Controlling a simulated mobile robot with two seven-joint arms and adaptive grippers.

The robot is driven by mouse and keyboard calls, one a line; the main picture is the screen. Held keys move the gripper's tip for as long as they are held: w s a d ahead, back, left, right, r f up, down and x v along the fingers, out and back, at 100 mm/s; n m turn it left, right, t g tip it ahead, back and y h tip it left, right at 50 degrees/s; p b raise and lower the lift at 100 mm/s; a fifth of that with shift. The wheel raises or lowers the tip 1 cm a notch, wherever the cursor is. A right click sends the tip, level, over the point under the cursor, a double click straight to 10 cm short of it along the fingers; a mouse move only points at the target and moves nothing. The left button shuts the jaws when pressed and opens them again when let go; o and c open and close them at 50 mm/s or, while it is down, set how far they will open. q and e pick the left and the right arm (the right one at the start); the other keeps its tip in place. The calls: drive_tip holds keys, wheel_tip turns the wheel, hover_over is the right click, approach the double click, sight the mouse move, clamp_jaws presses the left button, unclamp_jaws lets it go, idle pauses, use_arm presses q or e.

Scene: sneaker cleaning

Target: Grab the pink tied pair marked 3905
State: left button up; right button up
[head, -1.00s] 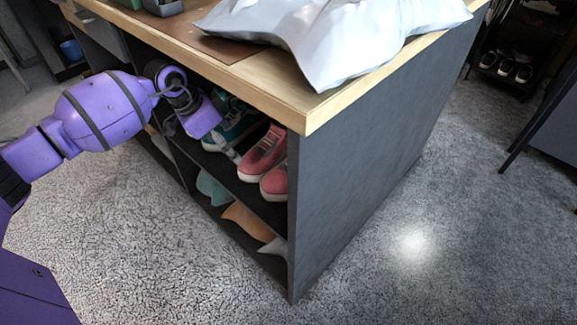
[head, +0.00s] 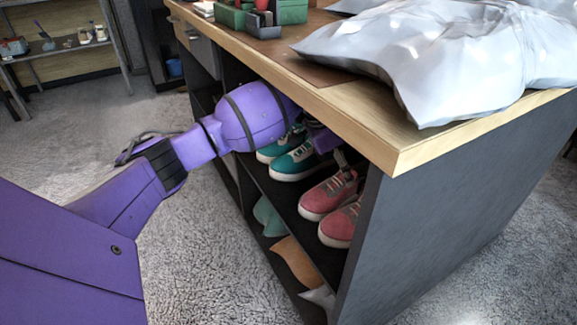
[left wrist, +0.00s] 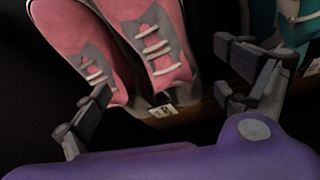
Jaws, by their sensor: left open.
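The pink pair (head: 326,196) sits on the upper shelf inside the counter, near its right end, toes toward the open side. In the left wrist view the pink shoes (left wrist: 160,38) fill the upper left, with grey tongues and pale laces. A small white label (left wrist: 162,111) with dark marks shows on the shelf edge below them; I cannot read its number. My left gripper (left wrist: 165,80) is open, its fingers spread on either side of the near part of the pink shoes, nothing held. In the head view the left gripper (head: 341,157) is just above the pink shoes, partly hidden.
A teal pair (head: 290,158) stands left of the pink one. A wooden countertop (head: 345,115) overhangs the shelf and carries a silvery bag (head: 430,60). A dark side panel (head: 440,205) closes the right. Other items lie on the lower shelf (head: 318,270).

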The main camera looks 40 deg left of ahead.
sight(354, 195)
use_arm(q)
drive_tip(key=b+x, duration=0.1)
drive_tip(key=x, duration=0.3)
drive_tip(key=shift+f+b, duration=0.4)
drive_tip(key=shift+w+d, duration=0.1)
drive_tip(key=shift+r, duration=0.1)
drive_tip(key=shift+c, duration=1.4)
clamp_jaws()
